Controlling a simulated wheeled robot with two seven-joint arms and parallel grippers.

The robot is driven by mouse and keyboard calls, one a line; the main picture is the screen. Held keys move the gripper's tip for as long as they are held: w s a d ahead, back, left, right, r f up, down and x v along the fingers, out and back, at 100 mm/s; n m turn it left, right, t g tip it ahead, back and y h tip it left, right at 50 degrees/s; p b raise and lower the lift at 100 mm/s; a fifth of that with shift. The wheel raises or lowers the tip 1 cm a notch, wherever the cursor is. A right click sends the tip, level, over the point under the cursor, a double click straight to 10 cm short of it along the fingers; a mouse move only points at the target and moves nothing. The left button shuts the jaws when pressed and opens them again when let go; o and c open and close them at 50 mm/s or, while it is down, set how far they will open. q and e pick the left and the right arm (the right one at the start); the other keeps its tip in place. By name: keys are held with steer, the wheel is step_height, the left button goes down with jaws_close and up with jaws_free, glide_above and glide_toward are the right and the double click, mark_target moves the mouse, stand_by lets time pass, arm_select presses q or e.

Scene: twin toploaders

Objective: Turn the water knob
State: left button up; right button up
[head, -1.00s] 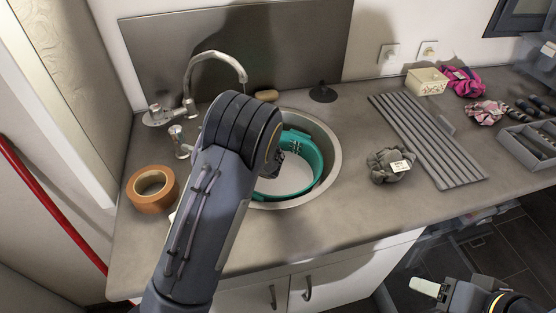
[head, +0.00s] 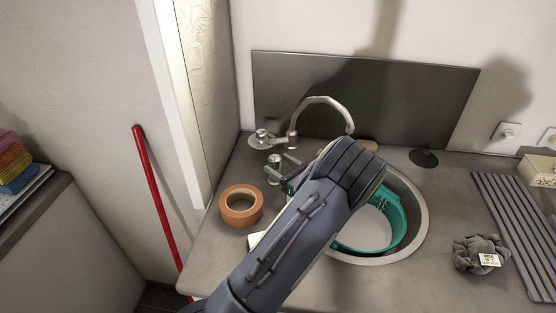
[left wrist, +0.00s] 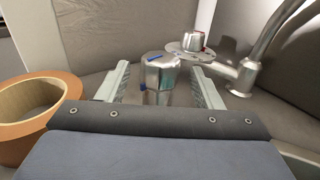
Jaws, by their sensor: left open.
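A short metal knob with a blue mark (left wrist: 160,75) stands upright on the counter, left of the sink; it also shows in the head view (head: 273,169). A second metal knob with a red mark (left wrist: 194,41) sits on the base of the curved faucet (head: 320,99), behind the first; it shows in the head view too (head: 262,136). My left gripper (head: 284,168) is open. In the left wrist view its fingers (left wrist: 161,88) stand on either side of the blue-marked knob, with gaps visible. My right gripper is not in view.
A roll of brown tape (head: 241,206) lies left of the blue-marked knob, close to my left gripper. The round sink (head: 420,225) holds a teal basin (head: 396,235). A dark panel (head: 365,95) stands behind the faucet. A grey cloth (head: 480,253) lies right of the sink.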

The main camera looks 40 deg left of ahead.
arm_select(q)
steer(key=shift+w+a, duration=0.2)
steer(key=shift+a, duration=1.1)
steer(key=c, duration=0.9)
steer(key=shift+m+t+h+b, duration=0.3)
steer(key=shift+m+t, duration=0.6)
steer(key=shift+t, duration=0.4)
steer(key=shift+c, duration=0.2)
steer(key=o, duration=0.9)
steer(key=shift+o, duration=0.2)
